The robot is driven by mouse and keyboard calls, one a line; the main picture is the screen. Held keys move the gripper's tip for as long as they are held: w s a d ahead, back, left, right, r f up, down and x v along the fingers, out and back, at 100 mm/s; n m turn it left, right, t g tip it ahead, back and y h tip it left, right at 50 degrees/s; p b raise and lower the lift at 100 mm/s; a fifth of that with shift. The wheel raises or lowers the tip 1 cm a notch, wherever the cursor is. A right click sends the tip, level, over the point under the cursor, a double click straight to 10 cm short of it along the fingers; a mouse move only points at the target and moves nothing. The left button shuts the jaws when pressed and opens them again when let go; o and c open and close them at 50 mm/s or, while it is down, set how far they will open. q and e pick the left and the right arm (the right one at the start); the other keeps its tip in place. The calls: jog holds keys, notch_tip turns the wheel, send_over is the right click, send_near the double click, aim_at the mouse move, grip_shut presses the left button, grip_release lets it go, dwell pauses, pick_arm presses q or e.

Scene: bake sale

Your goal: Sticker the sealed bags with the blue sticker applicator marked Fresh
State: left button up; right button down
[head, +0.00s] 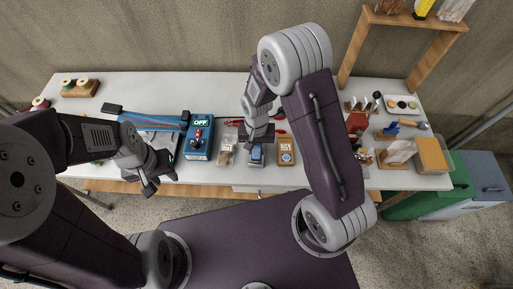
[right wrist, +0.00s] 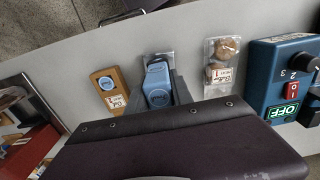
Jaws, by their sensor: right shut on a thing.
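My right gripper (head: 256,147) is shut on the blue sticker applicator (head: 257,157), near the table's front edge. In the right wrist view the applicator (right wrist: 157,80) is between the fingers, by a small grey plate (right wrist: 150,57); whether they touch is unclear. A clear bag of cookies (right wrist: 226,50) with a white label lies to one side, also in the head view (head: 227,146). A brown packet (head: 286,146) with a white label and a round blue mark lies on the other side. My left gripper (head: 152,188) is open and empty before the table's front edge.
A blue control box (head: 199,140) reading OFF stands left of the clear bag, beside a long blue device (head: 150,118). Red-handled tools (head: 234,122) lie behind. A wooden shelf (head: 400,20) and several small goods crowd the right end.

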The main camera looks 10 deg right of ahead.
notch_tip(320, 180, up, 5)
jog(key=p, duration=0.4)
jog(key=shift+r, duration=0.2)
jog(key=shift+f, duration=0.1)
